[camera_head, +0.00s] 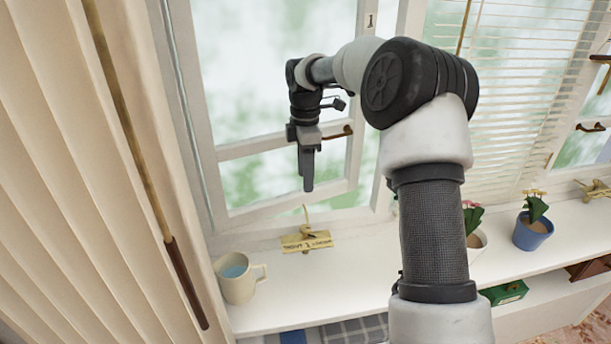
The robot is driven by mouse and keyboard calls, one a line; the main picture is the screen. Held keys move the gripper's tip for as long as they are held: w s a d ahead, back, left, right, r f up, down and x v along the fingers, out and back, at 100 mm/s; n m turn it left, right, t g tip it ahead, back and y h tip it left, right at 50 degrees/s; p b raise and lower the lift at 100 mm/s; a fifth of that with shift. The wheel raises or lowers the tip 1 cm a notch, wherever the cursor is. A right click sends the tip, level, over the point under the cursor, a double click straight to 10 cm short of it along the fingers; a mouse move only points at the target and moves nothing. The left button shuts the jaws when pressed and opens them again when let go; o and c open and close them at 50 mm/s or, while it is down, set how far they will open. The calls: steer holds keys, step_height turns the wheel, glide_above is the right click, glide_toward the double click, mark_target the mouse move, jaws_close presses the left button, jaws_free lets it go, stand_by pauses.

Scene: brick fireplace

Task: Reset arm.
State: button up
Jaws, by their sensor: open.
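My gripper (307,184) hangs from the end of my arm, pointing down in front of the window. It is open, with nothing seen between its fingers, which overlap in this side-on view. My arm rises from the bottom right, bends at a dark joint near the top, and reaches left.
A cream mug (238,278) with bluish contents stands at the left of the white shelf (350,270). Potted plants, one in a blue pot (532,231), stand at the right. Beige curtains (90,170) fill the left. Blinds (500,90) cover the right window. A green box (503,292) sits lower.

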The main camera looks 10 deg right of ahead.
steer(key=shift+r, duration=0.1)
steer(key=s+r+m+t+h+p, duration=0.1)
steer(key=s+r+m+t+p, duration=0.1)
steer(key=s+r+m, duration=0.95)
steer(key=s+r+m+t, duration=0.1)
steer(key=s+m, duration=0.2)
steer(key=s, duration=0.8)
steer(key=s+r+m+t+y+p, duration=0.1)
steer(key=s+r+m+t, duration=0.1)
steer(key=s, duration=1)
steer(key=shift+d+r+m+t, duration=0.25)
steer(key=shift+m+t, duration=0.05)
steer(key=shift+m, duration=0.55)
